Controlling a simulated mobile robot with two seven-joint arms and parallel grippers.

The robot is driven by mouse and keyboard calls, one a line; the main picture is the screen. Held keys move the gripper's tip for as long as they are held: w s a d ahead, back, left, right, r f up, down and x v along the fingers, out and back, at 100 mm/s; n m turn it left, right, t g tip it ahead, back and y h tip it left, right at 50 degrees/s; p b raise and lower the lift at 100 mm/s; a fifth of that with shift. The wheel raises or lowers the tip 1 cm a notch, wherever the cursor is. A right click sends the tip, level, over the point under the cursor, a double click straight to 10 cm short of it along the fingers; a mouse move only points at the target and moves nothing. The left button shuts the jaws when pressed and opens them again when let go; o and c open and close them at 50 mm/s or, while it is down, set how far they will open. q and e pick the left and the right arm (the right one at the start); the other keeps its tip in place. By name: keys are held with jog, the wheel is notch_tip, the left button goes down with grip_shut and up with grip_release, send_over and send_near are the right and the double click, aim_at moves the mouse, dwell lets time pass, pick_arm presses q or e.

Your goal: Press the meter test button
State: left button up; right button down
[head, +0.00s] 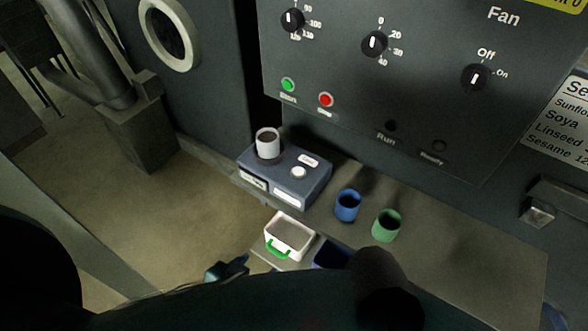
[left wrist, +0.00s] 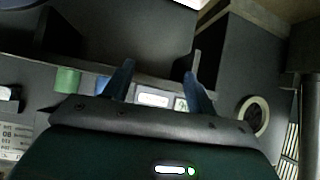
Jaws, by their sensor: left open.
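The meter (head: 313,184) is a blue-grey box on the ledge, with a white cup (head: 267,143) on its top left. Its round white button (head: 298,172) is on the top face, beside a small white label. Two more labels are on its front. My left gripper (head: 240,264) is low in the head view, in front of the meter and apart from it, mostly hidden by my arm. In the left wrist view the gripper (left wrist: 159,72) is open, with the meter's front labels (left wrist: 155,99) showing between its blue fingers. My right gripper is not in view.
A blue cup (head: 348,206) and a green cup (head: 386,226) stand right of the meter. A white tray with a green handle (head: 290,237) and a dark blue container (head: 331,255) are in front. The control panel (head: 430,110) overhangs behind. The ledge's right part (head: 480,262) is clear.

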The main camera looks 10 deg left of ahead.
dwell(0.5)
pick_arm(q)
grip_shut()
dwell(0.4)
dwell(1.1)
